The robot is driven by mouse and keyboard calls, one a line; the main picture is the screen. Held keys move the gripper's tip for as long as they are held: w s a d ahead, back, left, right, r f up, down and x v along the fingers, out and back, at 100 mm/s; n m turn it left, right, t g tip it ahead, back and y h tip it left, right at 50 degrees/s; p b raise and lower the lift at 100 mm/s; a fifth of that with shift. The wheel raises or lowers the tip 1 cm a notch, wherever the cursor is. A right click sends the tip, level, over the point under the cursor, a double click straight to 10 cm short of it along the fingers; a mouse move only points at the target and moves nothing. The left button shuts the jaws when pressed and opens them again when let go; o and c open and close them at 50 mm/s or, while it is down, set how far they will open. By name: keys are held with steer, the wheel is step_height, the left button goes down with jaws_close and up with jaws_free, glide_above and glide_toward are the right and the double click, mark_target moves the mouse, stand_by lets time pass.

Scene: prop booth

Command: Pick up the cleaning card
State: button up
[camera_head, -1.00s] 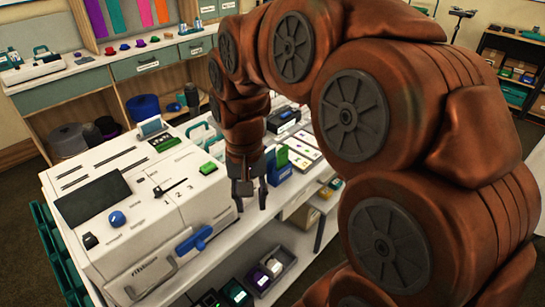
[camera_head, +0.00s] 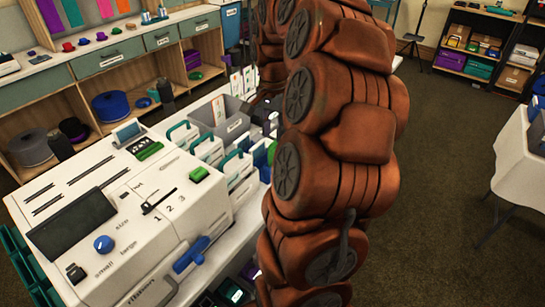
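I cannot pick out a cleaning card for certain. A white machine (camera_head: 130,215) with slots, a dark screen and blue knobs fills the lower left. Behind it on the white table stands a grey bin (camera_head: 236,131) with a label and a pale upright sheet. Several white and teal holders (camera_head: 208,147) stand in a row beside the machine. Small upright white cards (camera_head: 243,80) with coloured marks show further back. My rust-coloured arm rises on the right of the table and bends away behind. My gripper is hidden behind it.
A shelf unit (camera_head: 110,62) with spools and small coloured items runs along the back left. A dark rack (camera_head: 480,45) stands at the back right, a white table (camera_head: 520,150) at the right edge. The carpet (camera_head: 440,170) between is mostly clear.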

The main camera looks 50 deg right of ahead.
mark_target(274, 144)
steer(key=shift+w+d+f+p, duration=0.15)
steer(key=shift+f+p, duration=0.35)
steer(key=shift+f, duration=0.9)
steer(key=shift+d+f+p, duration=0.15)
steer(key=shift+f+p, duration=0.35)
steer(key=shift+f, duration=0.85)
jaws_close()
